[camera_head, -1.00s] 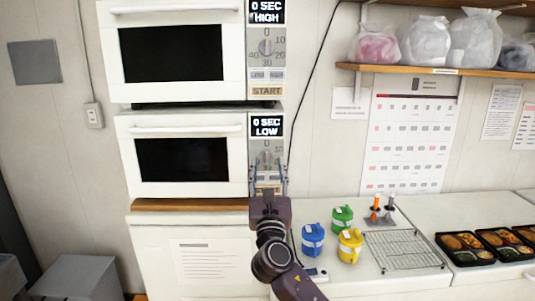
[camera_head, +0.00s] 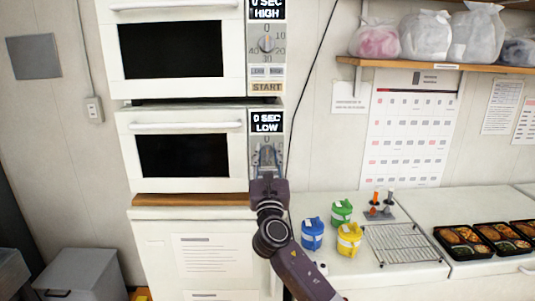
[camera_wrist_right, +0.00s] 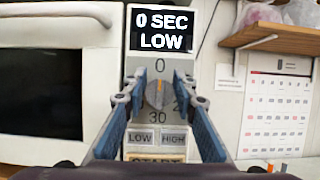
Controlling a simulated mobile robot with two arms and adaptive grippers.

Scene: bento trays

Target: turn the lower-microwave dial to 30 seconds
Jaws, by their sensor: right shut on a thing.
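The lower microwave (camera_head: 186,122) has a white door and a control strip on its right side. Its display (camera_head: 266,122) reads "0 SEC LOW", and I also see the display in the right wrist view (camera_wrist_right: 162,29). The round grey dial (camera_wrist_right: 157,94) sits below the display, with its orange mark near the top, toward the 0. The 30 shows below the dial. My right gripper (camera_head: 267,158) is at the dial, its two blue fingers closed on the dial's sides in the right wrist view (camera_wrist_right: 160,90). My left gripper is not in view.
The upper microwave (camera_head: 178,9) reads "0 SEC HIGH" and stands directly above. LOW, HIGH and a partly hidden button lie under the lower dial. To the right, the counter holds blue (camera_head: 312,234), green (camera_head: 341,212) and yellow (camera_head: 348,240) containers, a wire rack (camera_head: 405,246) and bento trays (camera_head: 471,259).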

